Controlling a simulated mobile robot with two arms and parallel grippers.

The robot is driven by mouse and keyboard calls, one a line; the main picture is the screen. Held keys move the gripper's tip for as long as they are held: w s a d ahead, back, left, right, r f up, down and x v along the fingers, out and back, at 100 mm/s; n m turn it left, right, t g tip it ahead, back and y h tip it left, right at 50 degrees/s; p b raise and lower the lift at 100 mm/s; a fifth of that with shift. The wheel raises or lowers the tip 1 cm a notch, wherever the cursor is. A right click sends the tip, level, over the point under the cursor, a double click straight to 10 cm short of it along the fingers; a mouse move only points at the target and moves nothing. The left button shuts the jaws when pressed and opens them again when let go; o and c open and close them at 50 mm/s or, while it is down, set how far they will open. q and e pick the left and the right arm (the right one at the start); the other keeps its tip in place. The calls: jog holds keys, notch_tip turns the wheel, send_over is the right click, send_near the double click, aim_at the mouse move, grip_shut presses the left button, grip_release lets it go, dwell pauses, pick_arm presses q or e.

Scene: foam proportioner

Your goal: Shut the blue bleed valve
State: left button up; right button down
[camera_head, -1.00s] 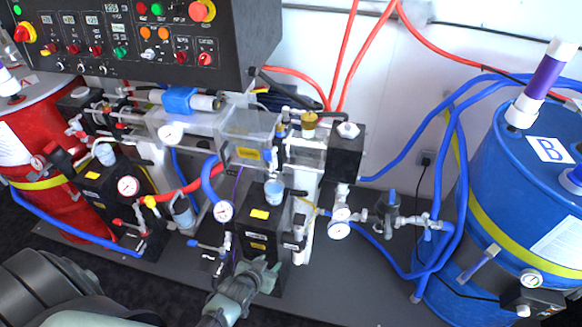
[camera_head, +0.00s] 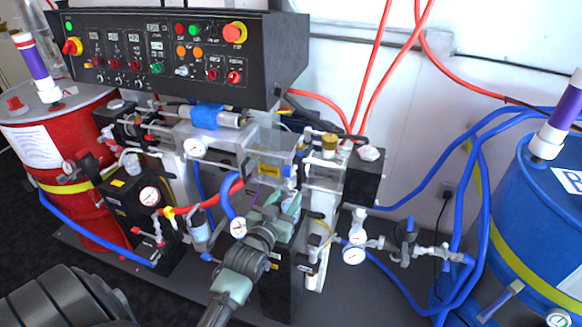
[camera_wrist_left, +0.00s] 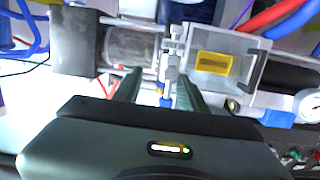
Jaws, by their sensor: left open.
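My left gripper (camera_head: 283,205) is open at the front of the middle pump unit, below its clear box (camera_head: 272,152). In the left wrist view the open fingers (camera_wrist_left: 158,80) straddle a slim silver fitting (camera_wrist_left: 172,62) with a small blue part (camera_wrist_left: 166,102) low on it. This blue part may be the bleed valve; I cannot tell its lever position, nor whether the fingers touch it. In the head view the gripper hides that spot. Another small blue lever (camera_head: 208,257) sits left of my left wrist. My right gripper is not in view.
A black control panel (camera_head: 170,50) overhangs the pumps. A red drum (camera_head: 62,160) stands left and a blue drum (camera_head: 535,215) right. Blue hoses (camera_head: 455,200) and gauges (camera_head: 353,255) crowd the right side. A yellow label (camera_wrist_left: 213,65) is right of the fitting.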

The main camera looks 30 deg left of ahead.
aim_at(286, 172)
pick_arm(q)
jog(key=shift+n+t+y, duration=0.3)
jog(key=shift+t+y, duration=0.2)
jog(key=shift+t, duration=0.1)
jog(key=r, duration=0.2)
jog(key=a+r, duration=0.1)
jog(key=r, duration=0.2)
jog(key=shift+w+a+r, duration=0.3)
jog(key=shift+w+a, duration=0.1)
jog(key=x, duration=0.7)
jog(key=shift+p, duration=0.35)
grip_shut()
jog(key=shift+f, duration=0.1)
